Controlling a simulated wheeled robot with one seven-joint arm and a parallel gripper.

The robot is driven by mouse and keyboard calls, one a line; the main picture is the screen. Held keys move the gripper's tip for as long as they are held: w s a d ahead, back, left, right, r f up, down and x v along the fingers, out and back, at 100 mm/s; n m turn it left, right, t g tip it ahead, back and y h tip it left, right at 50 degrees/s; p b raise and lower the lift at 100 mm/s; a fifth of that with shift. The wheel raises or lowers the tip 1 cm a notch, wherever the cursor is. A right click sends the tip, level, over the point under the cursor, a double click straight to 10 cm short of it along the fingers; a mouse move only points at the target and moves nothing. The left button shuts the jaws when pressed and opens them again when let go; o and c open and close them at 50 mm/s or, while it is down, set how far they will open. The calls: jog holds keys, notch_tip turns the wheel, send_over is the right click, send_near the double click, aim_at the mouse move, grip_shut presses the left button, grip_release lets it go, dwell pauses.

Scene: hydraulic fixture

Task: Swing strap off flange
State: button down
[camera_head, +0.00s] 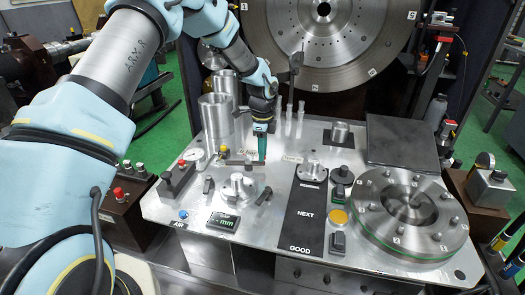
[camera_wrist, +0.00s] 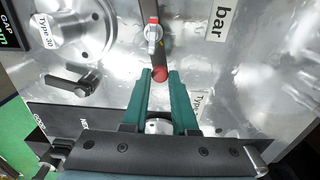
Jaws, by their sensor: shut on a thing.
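The strap is a short dark bar (camera_head: 238,162) on the silver plate, and it also shows in the wrist view (camera_wrist: 153,18) with a light pivot piece and a red end. My gripper (camera_head: 262,158) points down at the strap's right end. In the wrist view, my green fingers (camera_wrist: 159,76) are shut on the red end. The small round flange (camera_head: 238,187) is in front of the strap, and it shows at upper left in the wrist view (camera_wrist: 68,28). The strap appears beside the flange, with bare plate between them. The gripped end is partly hidden by my fingers.
Steel cylinders (camera_head: 216,115) stand behind left. A dark NEXT/GOOD strip (camera_head: 303,222) with a small knob lies to the right. A large bolted flange (camera_head: 412,210) sits at far right. A small black handle (camera_wrist: 72,86) lies near the small flange.

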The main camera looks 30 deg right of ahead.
dwell(0.3)
jog(key=c, duration=0.7)
grip_release()
notch_tip(320, 180, up, 11)
jog(key=shift+f+b, duration=0.1)
jog(key=shift+b, duration=0.85)
jog(key=a+r+n, duration=0.2)
jog(key=a+n, duration=0.4)
jog(key=a, duration=0.5)
jog(key=a+r+n, duration=0.2)
jog(key=a+n, duration=0.4)
jog(key=a, duration=0.6)
jog(key=s+a+n, duration=0.3)
jog(key=a+n, duration=0.1)
jog(key=a, duration=0.2)
jog(key=s+a+n+t, duration=0.1)
jog(key=s+a+n, duration=0.2)
jog(key=a+n, duration=0.2)
jog(key=s+a+r+n+p, duration=0.1)
jog(key=s+a+n, duration=0.3)
jog(key=a, duration=0.3)
jog(key=shift+s+a+n+t, duration=0.1)
jog(key=shift+a+n+t, duration=0.05)
jog(key=shift+n+t, duration=0.2)
